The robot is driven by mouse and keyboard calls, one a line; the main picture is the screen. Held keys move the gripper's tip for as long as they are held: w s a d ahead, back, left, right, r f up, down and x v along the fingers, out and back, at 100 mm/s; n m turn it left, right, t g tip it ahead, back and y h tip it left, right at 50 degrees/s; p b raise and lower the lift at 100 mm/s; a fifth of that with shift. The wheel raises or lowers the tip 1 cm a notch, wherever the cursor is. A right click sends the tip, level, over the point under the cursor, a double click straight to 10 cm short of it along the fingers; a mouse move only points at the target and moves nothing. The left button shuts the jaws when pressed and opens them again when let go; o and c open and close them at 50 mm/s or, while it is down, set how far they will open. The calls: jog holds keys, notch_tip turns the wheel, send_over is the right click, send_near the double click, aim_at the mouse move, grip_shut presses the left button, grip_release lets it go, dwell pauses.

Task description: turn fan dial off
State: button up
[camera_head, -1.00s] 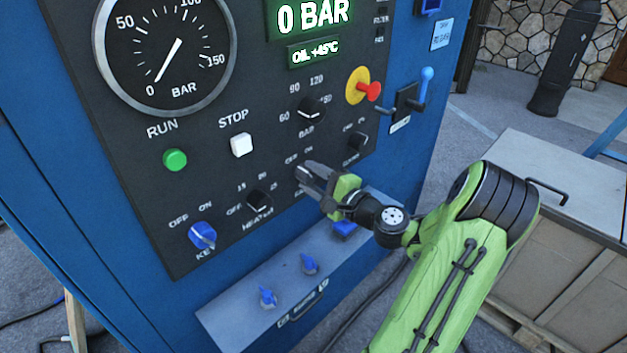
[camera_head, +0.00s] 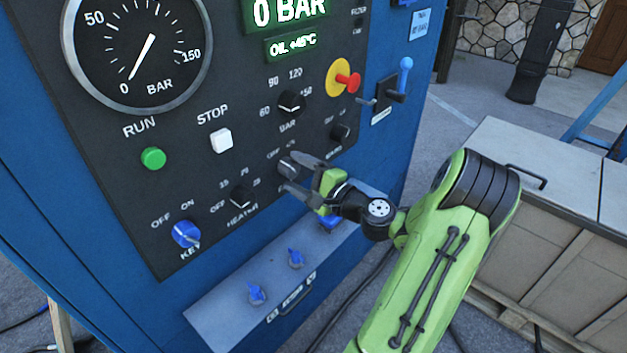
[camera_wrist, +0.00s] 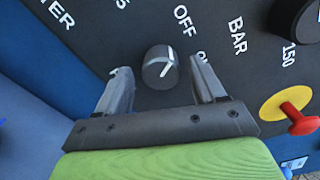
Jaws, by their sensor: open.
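The fan dial is a dark round knob with a white mark under OFF and ON labels. It shows in the wrist view (camera_wrist: 158,70) between the two fingers, and in the head view (camera_head: 287,167) low on the black panel. My gripper (camera_wrist: 160,85) is open, with one finger on each side of the knob and visible gaps. In the head view my gripper (camera_head: 290,172) reaches the dial from the right. The mark lies on the knob's upper right side in the wrist view; its exact setting is hard to tell. The label below the dial is mostly hidden by my gripper.
The heater dial (camera_head: 240,196) and blue key switch (camera_head: 186,234) are left of the fan dial. The pressure dial (camera_head: 291,102) and red emergency button (camera_head: 347,82) are above. A grey shelf (camera_head: 225,308) with blue valves (camera_head: 257,294) juts out below.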

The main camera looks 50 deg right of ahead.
jog(key=s+p, duration=0.1)
jog(key=s, duration=1.4)
jog(key=shift+d+p, duration=0.2)
jog(key=shift+p, duration=0.15)
jog(key=w+a+n+g+y+p, duration=0.25)
jog(key=a+n+g, duration=0.4)
jog(key=a, duration=0.35)
jog(key=w+a+n+g+y+p, duration=0.1)
jog(key=w+a+n+g+y, duration=0.2)
jog(key=a+n+g, duration=0.5)
jog(key=s+a+r+n+t+h+p, duration=0.2)
jog(key=s+a+r+n+h+p, duration=0.2)
jog(key=r, duration=0.8)
jog(key=s+a+n+h, duration=0.2)
jog(key=s+a+n, duration=0.1)
jog(key=s+a, duration=0.1)
jog(key=shift+s+a+p, duration=0.3)
jog(key=shift+s+p, duration=0.1)
jog(key=shift+s, duration=0.45)
